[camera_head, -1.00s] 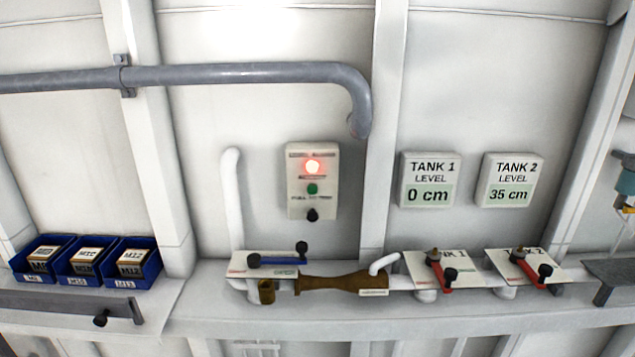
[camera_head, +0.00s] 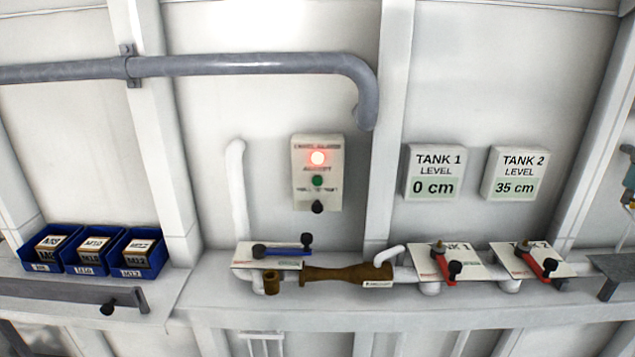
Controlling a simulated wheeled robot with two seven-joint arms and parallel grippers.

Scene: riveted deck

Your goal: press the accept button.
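A pale alarm box (camera_head: 303,192) is fixed to the white wall near the middle of the view. A black knob (camera_head: 317,207) sits at the box's lower edge, under another small, blurred label. Neither of my grippers shows in the head view.
Tank 1 level panel (camera_head: 434,173) reads 0 cm and Tank 2 level panel (camera_head: 515,173) reads 35 cm. Below, a shelf (camera_head: 350,313) carries a blue-handled valve (camera_head: 283,250), red-handled valves (camera_head: 443,264) and blue bins (camera_head: 137,253). A grey pipe (camera_head: 240,66) runs above.

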